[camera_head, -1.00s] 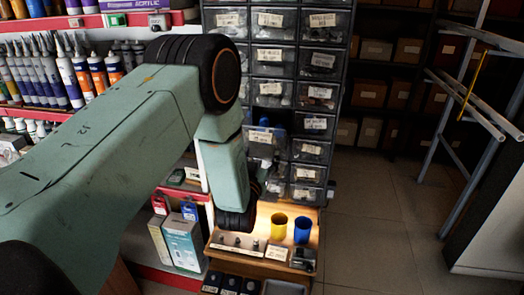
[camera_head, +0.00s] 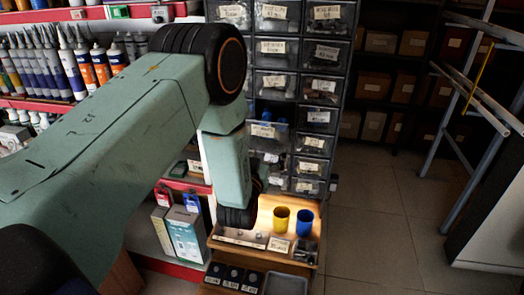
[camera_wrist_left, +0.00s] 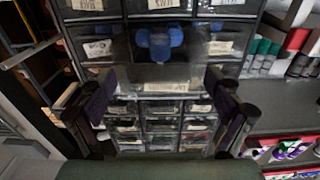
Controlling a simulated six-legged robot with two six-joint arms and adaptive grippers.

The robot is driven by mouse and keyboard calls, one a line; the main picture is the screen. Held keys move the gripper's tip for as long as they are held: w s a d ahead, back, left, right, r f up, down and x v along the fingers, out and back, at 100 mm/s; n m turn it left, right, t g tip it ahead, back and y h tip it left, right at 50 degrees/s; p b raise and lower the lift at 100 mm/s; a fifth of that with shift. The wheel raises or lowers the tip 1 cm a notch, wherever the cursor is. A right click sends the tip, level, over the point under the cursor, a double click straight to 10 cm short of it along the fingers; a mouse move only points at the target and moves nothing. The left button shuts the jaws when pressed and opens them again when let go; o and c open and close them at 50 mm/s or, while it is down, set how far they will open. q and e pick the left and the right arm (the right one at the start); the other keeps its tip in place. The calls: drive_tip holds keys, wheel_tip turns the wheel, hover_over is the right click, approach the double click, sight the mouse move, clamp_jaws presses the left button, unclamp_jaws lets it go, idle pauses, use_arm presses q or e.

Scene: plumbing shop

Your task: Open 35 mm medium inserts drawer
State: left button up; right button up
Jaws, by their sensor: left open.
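A grey cabinet of small clear-fronted drawers (camera_head: 298,51) with white labels stands beyond my left arm. One drawer (camera_head: 262,130) stands out from the cabinet, and its label is too small to read. In the left wrist view a drawer with blue parts in it (camera_wrist_left: 160,44) sticks out above the fingers, its front and label facing me. My left gripper (camera_wrist_left: 158,92) is open, with one finger toward each side of that drawer front; I cannot tell whether they touch it. In the head view its fingers are mostly hidden behind my arm. The right gripper is not in view.
A lit wooden tray (camera_head: 224,247) below the drawers holds a yellow cup (camera_head: 281,218) and a blue cup (camera_head: 304,222). A shelf of tubes (camera_head: 82,68) is at the left. Floor (camera_head: 380,225) is clear at the right, before a metal rack (camera_head: 447,140).

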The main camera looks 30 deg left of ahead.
use_arm(q)
drive_tip(key=v, duration=1.2)
drive_tip(key=shift+w, duration=0.1)
drive_tip(key=x, duration=1.1)
drive_tip(key=shift+w+a, duration=0.1)
drive_tip(key=shift+w, duration=0.25)
drive_tip(key=shift+w+a, duration=0.1)
drive_tip(key=shift+w, duration=0.15)
